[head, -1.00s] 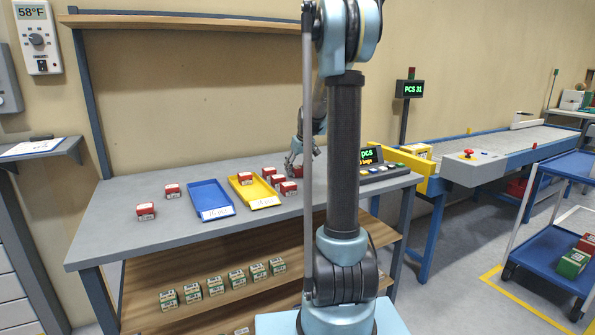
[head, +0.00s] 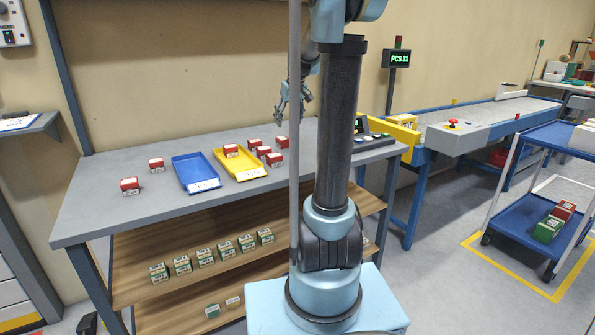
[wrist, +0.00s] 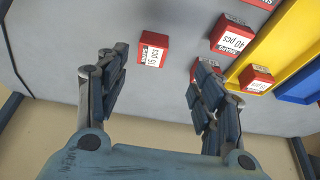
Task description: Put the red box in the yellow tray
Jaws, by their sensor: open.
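The yellow tray (head: 250,175) lies on the grey table in the head view, with one red box (head: 231,150) at its far end. Several more red boxes stand just right of the tray, including a near one (head: 274,159) and a far one (head: 282,141). My gripper (head: 292,106) is open and empty, raised above the far box. In the wrist view that box, labelled 15 pcs (wrist: 152,49), shows between the open fingers, apart from them. Another box labelled 40 pcs (wrist: 231,34) stands nearer the tray. The right finger partly hides one box.
A blue tray (head: 203,183) lies left of the yellow one, with two red boxes (head: 130,187) further left. A control panel with buttons (head: 370,139) sits at the table's right end. My arm column hides part of the table. Several boxes stand on the shelf (head: 220,272) below.

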